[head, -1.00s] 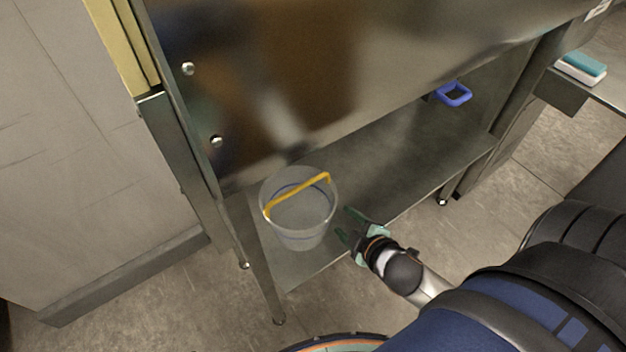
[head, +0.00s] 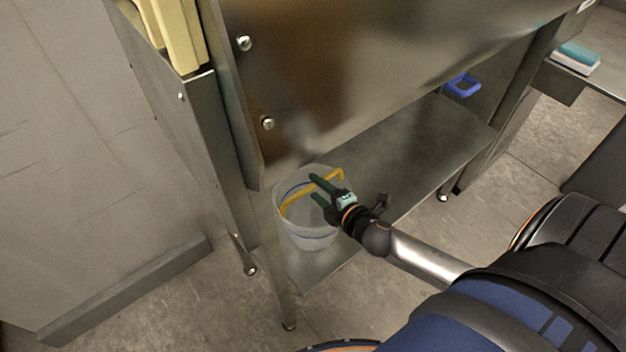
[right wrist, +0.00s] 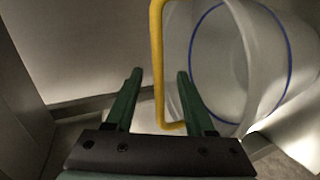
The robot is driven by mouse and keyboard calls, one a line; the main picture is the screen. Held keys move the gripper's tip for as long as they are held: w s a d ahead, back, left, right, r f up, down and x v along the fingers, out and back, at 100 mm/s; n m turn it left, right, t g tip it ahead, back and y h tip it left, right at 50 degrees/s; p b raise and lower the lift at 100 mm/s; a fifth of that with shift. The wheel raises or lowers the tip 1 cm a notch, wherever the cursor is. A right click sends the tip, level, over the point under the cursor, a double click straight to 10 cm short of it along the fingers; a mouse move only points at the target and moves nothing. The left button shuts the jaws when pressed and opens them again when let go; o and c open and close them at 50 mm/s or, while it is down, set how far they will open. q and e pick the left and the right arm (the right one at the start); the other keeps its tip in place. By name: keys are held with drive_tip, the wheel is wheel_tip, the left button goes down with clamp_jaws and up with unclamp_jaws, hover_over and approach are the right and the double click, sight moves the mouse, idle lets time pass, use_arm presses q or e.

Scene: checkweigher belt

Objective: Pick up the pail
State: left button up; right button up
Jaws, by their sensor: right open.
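The pail (head: 307,236) is a clear, whitish bucket with a blue line inside and a yellow handle (head: 296,200). It stands upright on the metal lower shelf. My right gripper (head: 316,189) is open, with its green fingers over the pail's rim at the handle. In the right wrist view the pail (right wrist: 262,65) fills the right side, and the yellow handle (right wrist: 156,60) runs up between the two open fingers (right wrist: 158,90). I cannot tell whether the fingers touch the handle. My left gripper is not in view.
A steel panel (head: 400,60) overhangs the shelf (head: 425,155) close behind the pail. Table legs (head: 278,285) stand at the front left. A blue ring-shaped thing (head: 463,86) is at the shelf's far right. A teal and white block (head: 577,57) lies on a side surface.

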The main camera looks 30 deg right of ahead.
drive_tip(key=shift+x, duration=2.6)
drive_tip(key=shift+a, duration=0.1)
clamp_jaws()
